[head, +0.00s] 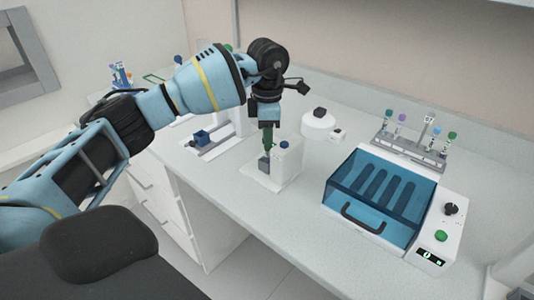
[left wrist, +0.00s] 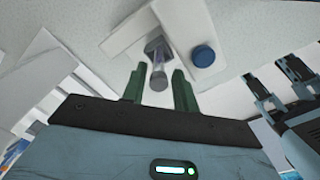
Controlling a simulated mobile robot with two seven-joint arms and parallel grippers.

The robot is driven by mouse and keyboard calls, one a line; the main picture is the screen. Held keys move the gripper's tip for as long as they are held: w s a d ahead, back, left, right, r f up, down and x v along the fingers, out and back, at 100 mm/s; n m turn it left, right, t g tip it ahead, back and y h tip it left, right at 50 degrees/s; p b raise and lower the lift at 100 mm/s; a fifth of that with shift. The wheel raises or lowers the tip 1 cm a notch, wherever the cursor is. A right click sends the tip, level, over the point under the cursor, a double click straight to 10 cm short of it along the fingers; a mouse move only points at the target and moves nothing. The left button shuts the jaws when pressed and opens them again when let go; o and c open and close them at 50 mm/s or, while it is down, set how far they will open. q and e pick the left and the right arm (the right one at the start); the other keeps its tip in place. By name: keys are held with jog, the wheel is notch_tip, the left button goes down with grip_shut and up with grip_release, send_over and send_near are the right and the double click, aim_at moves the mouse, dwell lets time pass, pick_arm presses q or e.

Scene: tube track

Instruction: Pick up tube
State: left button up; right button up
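A small clear tube (left wrist: 158,72) stands in the grey holder of a white bench device (head: 290,167) with a blue knob (left wrist: 203,56). The device also shows in the left wrist view (left wrist: 120,38). My left gripper (head: 267,143) points down over the holder. In the left wrist view its two green fingers (left wrist: 158,88) are apart, one on each side of the tube, with gaps on both sides. It holds nothing. In the head view the gripper hides most of the tube. My right gripper does not show in the head view.
A box with a blue see-through lid (head: 384,195) stands to the right. A rack (head: 410,150) of several capped tubes is behind it. A round white device (head: 318,124) stands behind the gripper. Dark prongs (left wrist: 285,80) at the right of the wrist view are unclear.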

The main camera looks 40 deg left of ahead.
pick_arm(q)
jog(key=shift+w+f, duration=0.1)
jog(key=shift+f, duration=1.35)
jog(key=c, duration=0.6)
jog(key=shift+o, duration=0.2)
notch_tip(320, 180, up, 10)
jog(key=shift+r, duration=0.1)
